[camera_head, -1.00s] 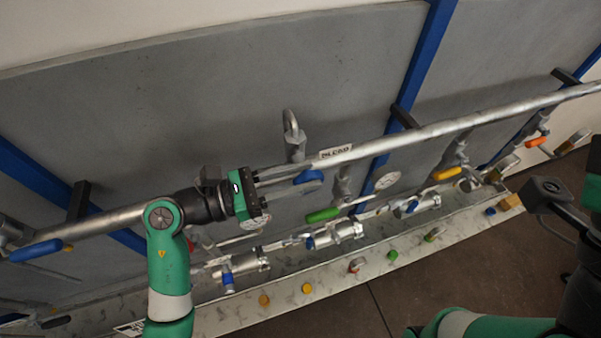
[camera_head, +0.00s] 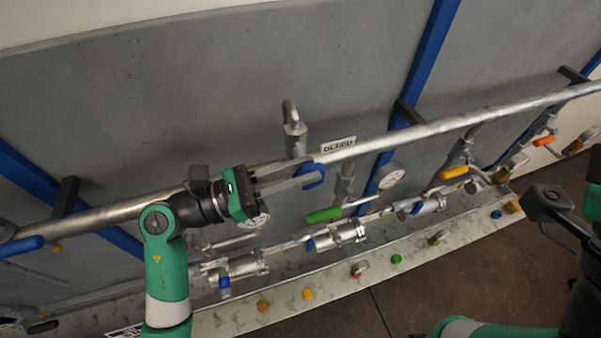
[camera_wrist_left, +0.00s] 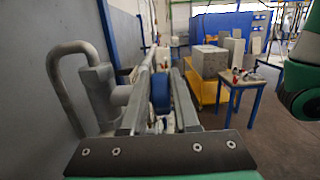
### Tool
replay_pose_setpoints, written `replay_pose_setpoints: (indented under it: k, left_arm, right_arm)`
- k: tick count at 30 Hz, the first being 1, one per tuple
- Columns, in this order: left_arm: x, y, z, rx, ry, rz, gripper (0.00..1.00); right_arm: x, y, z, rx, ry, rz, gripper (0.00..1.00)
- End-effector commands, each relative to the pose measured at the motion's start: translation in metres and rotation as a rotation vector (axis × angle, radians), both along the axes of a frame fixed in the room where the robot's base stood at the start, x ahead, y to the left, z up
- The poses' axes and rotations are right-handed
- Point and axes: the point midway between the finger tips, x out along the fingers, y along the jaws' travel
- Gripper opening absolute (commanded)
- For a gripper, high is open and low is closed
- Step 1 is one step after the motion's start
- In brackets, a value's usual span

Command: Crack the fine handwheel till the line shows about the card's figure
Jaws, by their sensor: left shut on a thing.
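The blue fine handwheel (camera_head: 314,177) sits on the valve fitting below the long pipe. My left gripper (camera_head: 309,172) reaches it from the left and is shut on it. In the left wrist view the blue handwheel (camera_wrist_left: 160,92) shows edge-on between the two grey fingers (camera_wrist_left: 158,100). A round white gauge (camera_head: 391,177) stands to the right; its needle and figures are too small to read. A white plate reading BLEED (camera_head: 338,146) is above the handwheel. I cannot make out a card with a figure. My right gripper's fingers are not seen; only parts of that arm show at right.
A curved vent pipe (camera_head: 292,118) rises just behind the left fingers. A green lever (camera_head: 323,215) lies below the handwheel and a yellow lever (camera_head: 453,172) to the right. The long pipe (camera_head: 440,126) crosses the wall. Coloured knobs line the lower ledge.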

Motion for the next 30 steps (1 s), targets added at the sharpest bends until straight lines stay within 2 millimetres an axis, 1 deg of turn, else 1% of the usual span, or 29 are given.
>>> replay_pose_setpoints:
  k: [2,3,5,13,17,20,27,30]
  left_arm:
    - [0.000,0.000,0.001,-0.001,0.000,0.000,0.00]
    - [0.000,0.000,0.001,-0.001,0.000,0.000,0.32]
    - [0.000,0.000,0.001,-0.001,0.000,0.000,0.41]
    - [0.000,0.001,0.000,0.000,0.001,0.000,0.41]
    - [-0.003,0.010,-0.002,-0.001,0.001,0.003,0.41]
    - [-0.009,0.026,-0.006,0.000,0.001,0.005,0.41]
    - [-0.030,0.079,-0.013,0.000,0.000,0.005,0.41]
    - [-0.037,0.095,-0.014,0.000,0.000,0.004,0.41]
  right_arm:
    - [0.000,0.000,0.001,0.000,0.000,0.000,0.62]
    - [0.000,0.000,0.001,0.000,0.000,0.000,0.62]
    - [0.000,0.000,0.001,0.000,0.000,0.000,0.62]
    - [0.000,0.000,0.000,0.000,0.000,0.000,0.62]
    - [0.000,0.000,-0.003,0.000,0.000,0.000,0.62]
    - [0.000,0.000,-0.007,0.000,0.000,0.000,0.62]
    - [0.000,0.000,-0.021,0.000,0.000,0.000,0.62]
    - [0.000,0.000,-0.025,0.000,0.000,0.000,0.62]
